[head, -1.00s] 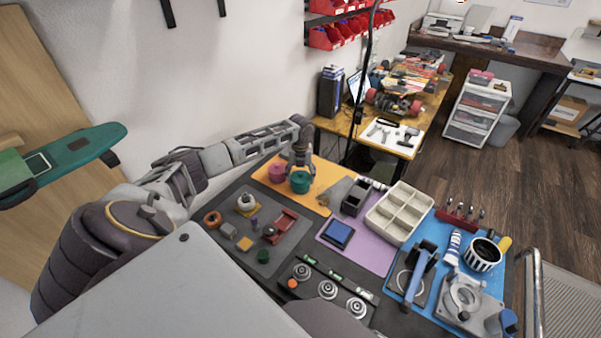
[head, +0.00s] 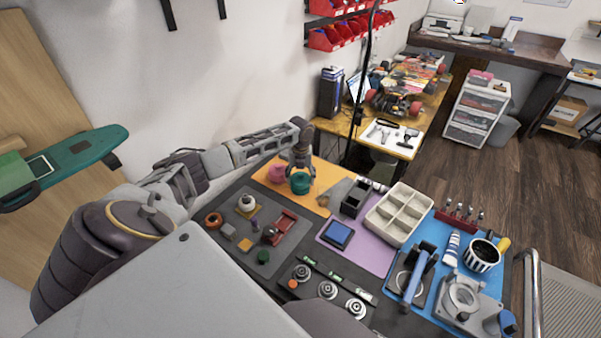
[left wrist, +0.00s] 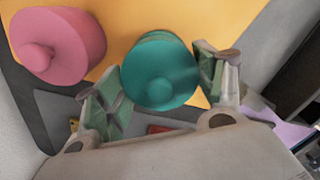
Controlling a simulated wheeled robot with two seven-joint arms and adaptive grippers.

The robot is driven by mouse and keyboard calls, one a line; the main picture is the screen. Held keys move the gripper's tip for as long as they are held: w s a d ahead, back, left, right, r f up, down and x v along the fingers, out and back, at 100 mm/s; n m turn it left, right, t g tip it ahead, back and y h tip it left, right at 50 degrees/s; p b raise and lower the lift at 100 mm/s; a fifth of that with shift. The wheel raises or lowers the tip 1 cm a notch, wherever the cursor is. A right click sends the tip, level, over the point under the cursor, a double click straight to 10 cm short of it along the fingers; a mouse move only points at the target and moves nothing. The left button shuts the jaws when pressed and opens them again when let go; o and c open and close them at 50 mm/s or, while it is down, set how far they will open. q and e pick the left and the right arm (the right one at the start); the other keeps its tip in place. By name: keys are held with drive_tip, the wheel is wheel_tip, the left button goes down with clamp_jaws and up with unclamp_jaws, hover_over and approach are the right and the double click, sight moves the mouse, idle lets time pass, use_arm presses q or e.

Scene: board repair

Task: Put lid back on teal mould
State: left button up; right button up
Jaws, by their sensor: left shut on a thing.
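The teal mould (head: 300,187) stands on the orange mat, beside the pink mould. In the left wrist view the teal lid (left wrist: 160,82) is a round teal piece between the two fingers, with a teal rim (left wrist: 155,40) showing just behind it. My left gripper (head: 301,174) points down over the teal mould and is shut on the teal lid. I cannot tell whether the lid touches the mould or is slightly above it. My right gripper is not in view.
The pink mould (head: 277,173), with a knobbed lid, stands close on the left. A grey mat (head: 235,258) with several small parts lies in front. A black holder (head: 355,200) and a cream divided tray (head: 400,214) stand to the right. The wall is behind.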

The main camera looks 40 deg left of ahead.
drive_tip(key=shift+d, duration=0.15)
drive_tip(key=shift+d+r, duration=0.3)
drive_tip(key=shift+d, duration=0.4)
use_arm(q)
drive_tip(key=shift+p, duration=0.3)
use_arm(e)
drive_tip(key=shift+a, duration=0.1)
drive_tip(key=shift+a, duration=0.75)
